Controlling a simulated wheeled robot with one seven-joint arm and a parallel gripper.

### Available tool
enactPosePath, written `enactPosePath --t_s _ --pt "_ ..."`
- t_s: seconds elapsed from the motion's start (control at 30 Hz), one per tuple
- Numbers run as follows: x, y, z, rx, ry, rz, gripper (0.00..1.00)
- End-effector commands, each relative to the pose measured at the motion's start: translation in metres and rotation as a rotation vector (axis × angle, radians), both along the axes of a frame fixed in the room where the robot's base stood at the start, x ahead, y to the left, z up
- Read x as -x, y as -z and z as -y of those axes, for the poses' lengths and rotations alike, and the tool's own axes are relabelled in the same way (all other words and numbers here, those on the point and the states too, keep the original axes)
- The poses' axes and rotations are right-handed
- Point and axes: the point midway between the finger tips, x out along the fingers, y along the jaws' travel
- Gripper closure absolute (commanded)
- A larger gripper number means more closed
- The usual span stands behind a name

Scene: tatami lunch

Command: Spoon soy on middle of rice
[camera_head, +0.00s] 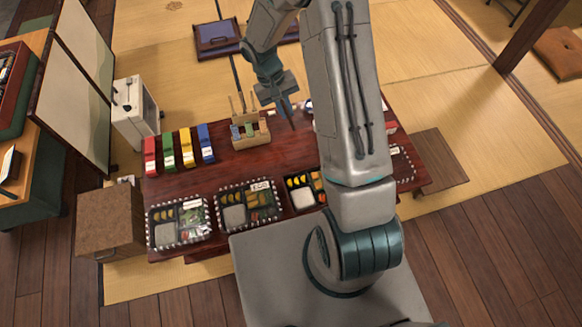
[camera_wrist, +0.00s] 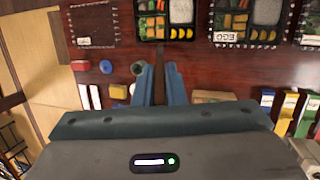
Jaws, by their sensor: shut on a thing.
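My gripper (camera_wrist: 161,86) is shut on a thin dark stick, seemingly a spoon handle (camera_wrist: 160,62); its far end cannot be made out. In the head view my gripper (camera_head: 287,108) hangs above the low red-brown table, right of the wooden holder. White rice (camera_head: 234,216) lies in a bento with dark-and-white edging (camera_head: 222,198). More rice (camera_head: 303,197) lies in the bento to its right and in the left one (camera_head: 165,234). Soy cannot be told apart.
A wooden holder (camera_head: 250,142) with upright sticks stands left of my gripper. Red, green, yellow and blue boxes (camera_head: 206,143) stand at the table's back left. In the wrist view, small blue and white items stand left of my fingers. My arm hides part of the table's right side.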

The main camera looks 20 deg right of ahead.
Motion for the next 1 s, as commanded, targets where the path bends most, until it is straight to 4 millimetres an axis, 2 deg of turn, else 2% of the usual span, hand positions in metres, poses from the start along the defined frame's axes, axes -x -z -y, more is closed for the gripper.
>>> enactPosePath --t_s 0.03,0.17,0.4,0.6,0.8,1.0 --pt "0.005 0.018 0.001 -0.008 0.001 -0.005 1.00" --pt "0.021 0.063 0.001 -0.048 0.004 -0.009 1.00" --pt "0.058 0.156 0.001 -0.137 0.016 -0.001 1.00" --pt "0.088 0.220 0.000 -0.195 0.035 0.016 1.00" --pt "0.107 0.254 0.000 -0.227 0.047 0.032 1.00" --pt "0.113 0.263 0.000 -0.237 0.051 0.038 1.00"
